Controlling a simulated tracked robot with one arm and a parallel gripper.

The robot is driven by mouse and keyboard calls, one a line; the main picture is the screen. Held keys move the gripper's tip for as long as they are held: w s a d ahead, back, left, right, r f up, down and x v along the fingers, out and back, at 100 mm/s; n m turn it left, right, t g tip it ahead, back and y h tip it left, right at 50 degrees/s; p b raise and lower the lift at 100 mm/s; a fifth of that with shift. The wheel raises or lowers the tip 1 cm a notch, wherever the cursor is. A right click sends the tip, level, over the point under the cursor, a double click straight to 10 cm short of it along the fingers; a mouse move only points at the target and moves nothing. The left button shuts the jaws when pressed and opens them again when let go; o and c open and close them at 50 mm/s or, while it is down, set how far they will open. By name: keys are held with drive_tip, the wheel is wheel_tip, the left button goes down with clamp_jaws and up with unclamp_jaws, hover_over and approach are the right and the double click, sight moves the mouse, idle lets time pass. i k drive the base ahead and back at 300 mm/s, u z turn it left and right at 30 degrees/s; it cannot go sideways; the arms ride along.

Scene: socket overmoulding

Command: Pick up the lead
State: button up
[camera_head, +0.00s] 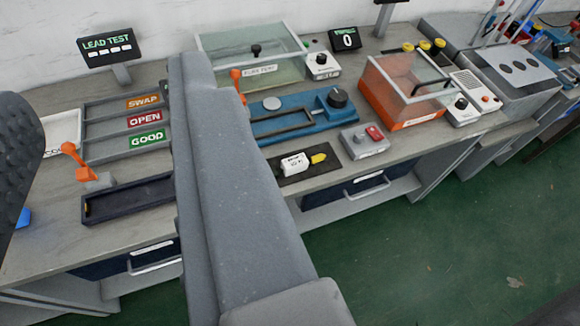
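A small white piece with black print and a yellow end (300,163) lies on a dark mat (325,173) at the bench's front edge, right of centre. It may be the lead, but no cable shows on it and I cannot be sure. A large grey link of my arm crosses the middle of the view and hides part of the bench. I cannot make out my gripper's fingertips in this view.
Left are a lead test display (107,46), a rack marked swap, open and good (108,129), an orange-handled lever (78,165) and a dark tray (128,200). Right are a blue fixture (283,126), a grey red-button box (366,142) and an orange clear-lidded box (402,92). Green floor (450,230) is clear.

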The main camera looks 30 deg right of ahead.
sight(292, 166)
drive_tip(key=u, duration=2.4)
drive_tip(key=k, duration=0.9)
drive_tip(key=z, duration=2.4)
drive_tip(key=i, duration=0.5)
drive_tip(key=u, duration=0.05)
